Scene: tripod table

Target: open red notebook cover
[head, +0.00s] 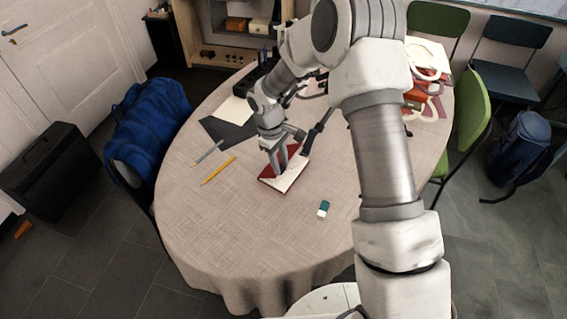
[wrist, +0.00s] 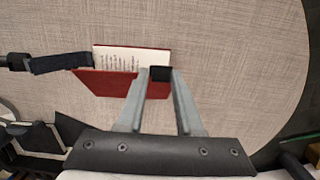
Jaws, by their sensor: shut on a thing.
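The red notebook (head: 291,178) lies on the round table with white printed pages showing. In the wrist view, the pages (wrist: 118,58) are at the far side, and the red cover (wrist: 100,82) stands partly raised on the near side, tilted away from them. My gripper (head: 277,168) reaches down at the notebook. In the wrist view, my gripper (wrist: 160,76) is shut on the cover near its right end. A small black patch shows between the fingertips. The exact contact on the cover is partly hidden by the fingers.
A dark strap-like object (wrist: 60,63) reaches close to the notebook's left side in the wrist view. A yellow pencil (head: 218,170), a grey pen (head: 207,153) and a green-and-white eraser (head: 323,209) lie nearby. A dark sheet (head: 225,132) lies behind. The table's front is clear.

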